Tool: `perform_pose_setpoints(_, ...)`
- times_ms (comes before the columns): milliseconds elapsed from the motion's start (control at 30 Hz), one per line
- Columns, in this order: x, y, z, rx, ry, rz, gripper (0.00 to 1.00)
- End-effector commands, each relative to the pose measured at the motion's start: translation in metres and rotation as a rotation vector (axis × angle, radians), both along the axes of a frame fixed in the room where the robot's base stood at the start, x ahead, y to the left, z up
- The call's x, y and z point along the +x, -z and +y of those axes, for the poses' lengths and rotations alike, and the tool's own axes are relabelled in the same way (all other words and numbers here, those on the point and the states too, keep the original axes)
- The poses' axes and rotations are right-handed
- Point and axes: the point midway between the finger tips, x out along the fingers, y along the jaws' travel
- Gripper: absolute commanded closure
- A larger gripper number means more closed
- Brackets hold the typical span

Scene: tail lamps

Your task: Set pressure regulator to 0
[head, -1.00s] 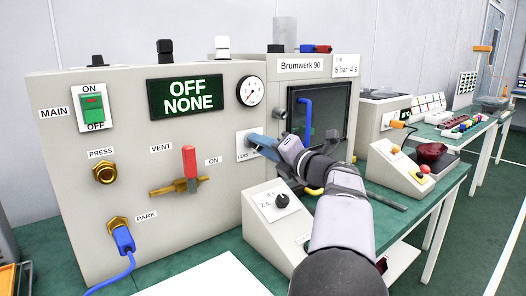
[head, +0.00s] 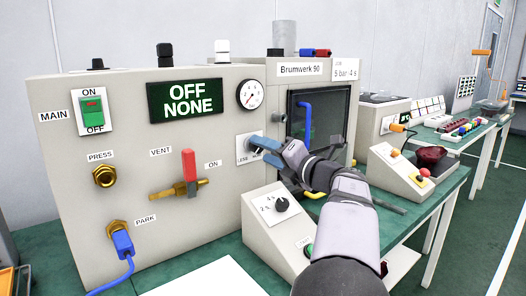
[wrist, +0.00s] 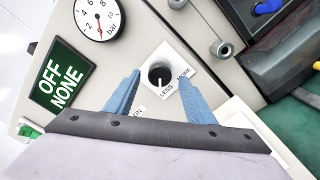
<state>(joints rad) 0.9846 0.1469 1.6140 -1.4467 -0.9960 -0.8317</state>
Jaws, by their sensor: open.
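The pressure regulator is a black round knob (wrist: 158,73) on a white plate marked LESS and MORE. The plate (head: 242,151) also shows on the right part of the panel in the head view, where my fingers hide the knob. My gripper (head: 264,146) is at the plate. In the wrist view my gripper (wrist: 158,80) is open, with one blue finger on each side of the knob. I cannot tell whether they touch it. A white mark shows at the knob's lower edge. The pressure gauge (wrist: 99,17) above has a needle that seems near the 0 mark.
A display (head: 184,96) reads OFF NONE. A red-handled vent valve (head: 189,165) stands out from the panel left of my gripper. A dark-windowed chamber (head: 330,115) is to the right, and a small console (head: 282,204) with a dial is below my arm.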

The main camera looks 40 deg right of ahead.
Motion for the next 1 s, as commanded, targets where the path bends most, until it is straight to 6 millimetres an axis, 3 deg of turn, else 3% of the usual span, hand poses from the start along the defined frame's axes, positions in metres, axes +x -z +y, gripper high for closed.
perform_pose_setpoints(400,-0.053,0.0,0.0,-0.001,0.002,0.001,0.51)
perform_pose_setpoints(1000,-0.059,0.0,0.001,-0.001,-0.001,0.001,0.51)
